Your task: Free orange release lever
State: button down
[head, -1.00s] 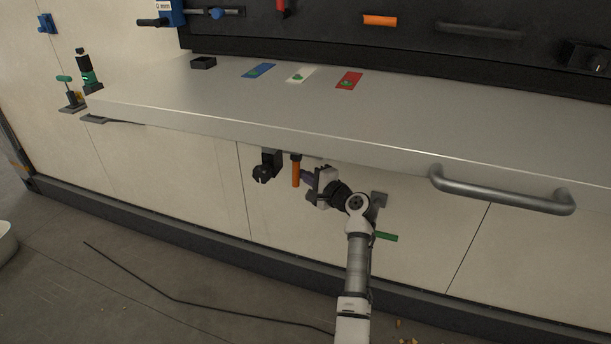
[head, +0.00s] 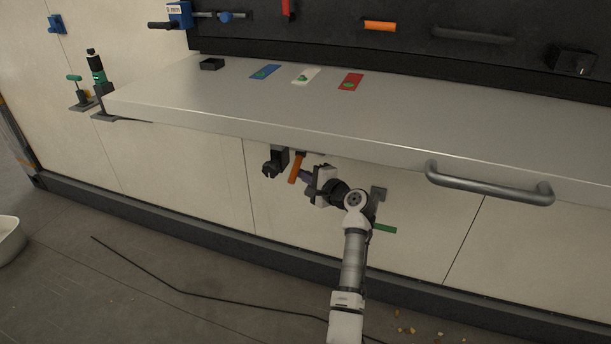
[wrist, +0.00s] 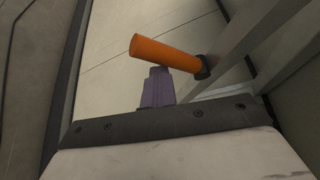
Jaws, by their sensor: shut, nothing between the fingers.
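The orange release lever (head: 296,168) hangs under the front edge of the grey shelf (head: 420,152). In the head view it is tilted, its lower end to the left. My gripper (head: 306,176) is just right of it, under the shelf, with its purple fingers shut and empty. In the wrist view the lever (wrist: 165,53) crosses just beyond the fingertips (wrist: 158,72), its black end at the right. The fingertips appear to touch or nearly touch its side; I cannot tell which.
A black clamp-like part (head: 275,162) sits left of the lever. A green handle (head: 384,229) is right of my arm. A grey bar handle (head: 490,187) sticks out from the shelf front. Another orange handle (head: 380,26) is on the dark back panel. A cable (head: 190,294) lies on the floor.

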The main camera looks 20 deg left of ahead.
jog(key=shift+s+a+r, duration=0.2)
jog(key=shift+s+r, duration=0.2)
jog(key=shift+r, duration=0.35)
dwell(0.3)
